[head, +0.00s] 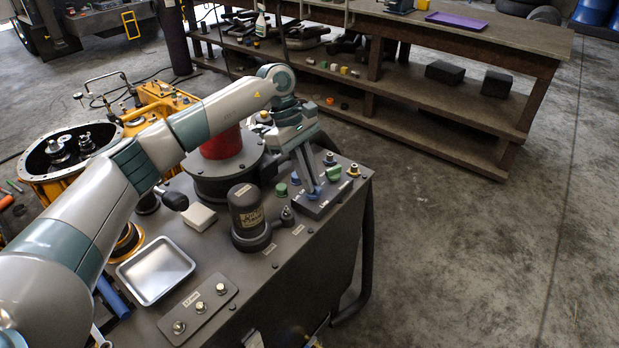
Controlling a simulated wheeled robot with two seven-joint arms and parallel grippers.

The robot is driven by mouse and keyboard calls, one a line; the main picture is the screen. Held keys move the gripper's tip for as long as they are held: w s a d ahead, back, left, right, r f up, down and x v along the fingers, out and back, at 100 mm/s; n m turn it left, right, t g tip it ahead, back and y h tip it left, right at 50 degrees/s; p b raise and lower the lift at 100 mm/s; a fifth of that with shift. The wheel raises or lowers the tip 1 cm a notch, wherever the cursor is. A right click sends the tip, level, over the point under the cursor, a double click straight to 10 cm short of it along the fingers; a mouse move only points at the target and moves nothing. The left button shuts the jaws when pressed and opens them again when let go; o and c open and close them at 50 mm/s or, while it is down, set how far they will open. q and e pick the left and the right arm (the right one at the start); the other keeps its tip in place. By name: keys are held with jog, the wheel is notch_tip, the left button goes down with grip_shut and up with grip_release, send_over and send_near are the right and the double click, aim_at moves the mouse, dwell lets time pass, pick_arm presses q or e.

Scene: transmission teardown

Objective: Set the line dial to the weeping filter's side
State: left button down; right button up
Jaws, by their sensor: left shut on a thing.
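My left gripper (314,192) points down onto a small dark panel (322,206) at the right corner of the cart top. It is shut on the line dial there, which its fingers mostly hide, so the dial's direction cannot be told. Green knobs sit on both sides of the fingers, one on the right (334,173) and one on the left (281,189). My right gripper is not in view.
The cart top also holds a silver tray (155,291), a white block (199,217), a plate with several metal knobs (199,309) and a red cylinder on a dark round base (222,176). A wooden workbench (450,105) stands behind. The floor on the right is clear.

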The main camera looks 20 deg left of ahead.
pick_arm(q)
jog(key=shift+f, duration=0.1)
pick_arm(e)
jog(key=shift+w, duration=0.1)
pick_arm(q)
jog(key=shift+s+f+n+t+b, duration=0.1)
jog(key=shift+n+t+b, duration=0.2)
jog(key=shift+n+b, duration=0.3)
jog(key=shift+n, duration=0.3)
jog(key=n+b, duration=0.1)
jog(key=n+t+b, duration=0.1)
jog(key=n+b, duration=0.1)
jog(key=shift+s+n+t+b, duration=0.25)
jog(key=shift+n+t+b, duration=0.05)
jog(key=shift+n, duration=0.1)
jog(key=shift+s+n+t+b, duration=0.1)
jog(key=shift+n+t+b, duration=0.3)
jog(key=shift+n+b, duration=0.5)
jog(key=shift+n, duration=0.9)
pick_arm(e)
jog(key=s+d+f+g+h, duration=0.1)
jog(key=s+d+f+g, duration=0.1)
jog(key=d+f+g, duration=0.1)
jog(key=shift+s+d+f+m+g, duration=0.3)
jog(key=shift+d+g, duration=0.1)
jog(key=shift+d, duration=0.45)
pick_arm(q)
jog(key=shift+t, duration=0.3)
